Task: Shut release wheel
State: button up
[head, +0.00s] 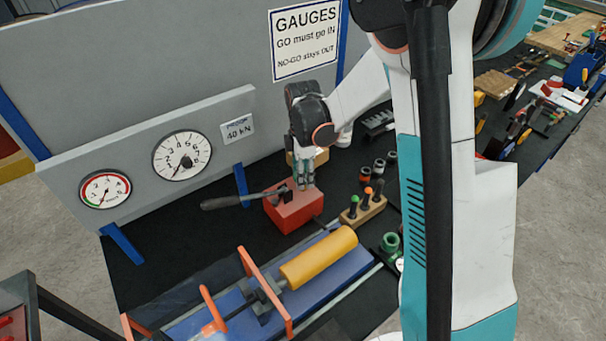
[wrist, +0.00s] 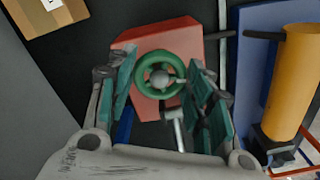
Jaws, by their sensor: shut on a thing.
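The release wheel (wrist: 158,77) is a green ring with spokes and a pale hub, on top of a red pump block (wrist: 189,38). My gripper (wrist: 157,88) has its teal-padded fingers on the wheel's left and right sides in the wrist view, closed on its rim. In the head view my gripper (head: 306,182) points down at the red block (head: 292,216), and it hides the wheel. A dark pump lever (head: 230,201) reaches left from the block.
A yellow cylinder (head: 318,258) lies on a blue bed (head: 232,319) in front. A wooden holder (head: 362,210) with coloured-top gauges stands to the right. Two dials, the larger gauge (head: 182,156) and a smaller one (head: 105,189), are on the grey panel behind.

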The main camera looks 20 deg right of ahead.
jog(key=m+b, duration=0.1)
jog(key=m, duration=0.3)
jog(key=shift+m, duration=0.3)
jog(key=m+b, duration=0.1)
jog(key=m, duration=0.2)
jog(key=shift+m, duration=0.4)
jog(key=m+b, duration=0.1)
jog(key=m, duration=0.7)
jog(key=shift+b, duration=0.35)
jog(key=m, duration=0.4)
jog(key=shift+m, duration=0.3)
jog(key=m+b, duration=0.1)
jog(key=m, duration=0.2)
jog(key=shift+a+m, duration=0.1)
jog(key=shift+m, duration=0.2)
jog(key=m, duration=0.4)
jog(key=shift+m, duration=2.1)
